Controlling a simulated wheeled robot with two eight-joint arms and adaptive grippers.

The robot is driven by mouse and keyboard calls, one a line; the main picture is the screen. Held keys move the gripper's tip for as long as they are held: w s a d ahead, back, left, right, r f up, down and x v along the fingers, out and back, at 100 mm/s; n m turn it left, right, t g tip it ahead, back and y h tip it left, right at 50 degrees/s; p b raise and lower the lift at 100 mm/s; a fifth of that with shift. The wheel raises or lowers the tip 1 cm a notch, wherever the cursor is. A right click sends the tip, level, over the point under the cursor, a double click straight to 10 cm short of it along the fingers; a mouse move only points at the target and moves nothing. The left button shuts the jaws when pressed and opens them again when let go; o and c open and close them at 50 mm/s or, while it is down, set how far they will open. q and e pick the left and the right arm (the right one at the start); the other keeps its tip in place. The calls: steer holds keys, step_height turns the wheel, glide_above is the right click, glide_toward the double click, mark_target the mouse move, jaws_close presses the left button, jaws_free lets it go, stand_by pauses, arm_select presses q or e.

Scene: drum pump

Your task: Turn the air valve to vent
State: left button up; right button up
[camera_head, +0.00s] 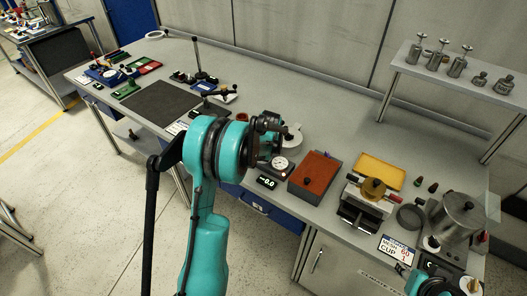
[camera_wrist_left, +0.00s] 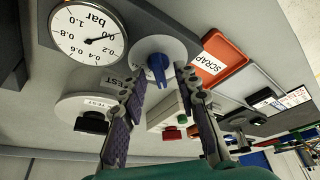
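The air valve (camera_wrist_left: 152,50) is a pale round disc with a blue lever (camera_wrist_left: 158,68) in the left wrist view. The dial gauge (camera_wrist_left: 88,36) beside the valve reads about 0.0 bar. In the head view, my left gripper (camera_head: 268,126) is over the bench behind the gauge (camera_head: 281,163), and the arm hides the valve. My right gripper (camera_head: 440,287) is partly cut off at the bottom right.
A digital display (camera_head: 267,182) stands by the gauge. A rust-coloured box (camera_head: 316,172), a yellow tray (camera_head: 380,171) and a metal pot (camera_head: 458,214) crowd the bench to the right. An orange SCRAP tray (camera_wrist_left: 226,60) is close to the left gripper. A dark mat (camera_head: 160,103) lies left.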

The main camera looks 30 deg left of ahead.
arm_select(q)
steer(key=shift+r, duration=0.1)
steer(key=v, duration=1.1)
steer(key=shift+s+r, duration=0.15)
steer(key=shift+r, duration=0.2)
steer(key=shift+d, duration=0.1)
steer(key=s+d+r+m+t+h+b, duration=0.15)
steer(key=s+d+r+m, duration=0.3)
steer(key=s+d, duration=0.65)
steer(key=s+d+f+m+t, duration=0.1)
steer(key=s+d+m, duration=0.1)
steer(key=s, duration=0.5)
steer(key=s+d+f+m+t+h+b, duration=0.1)
steer(key=s+d+f, duration=0.1)
steer(key=s+d, duration=0.2)
steer(key=s, duration=0.3)
steer(key=shift+s+d+f+m, duration=0.2)
steer(key=shift+d+f+m, duration=0.05)
steer(key=shift+d+m, duration=0.15)
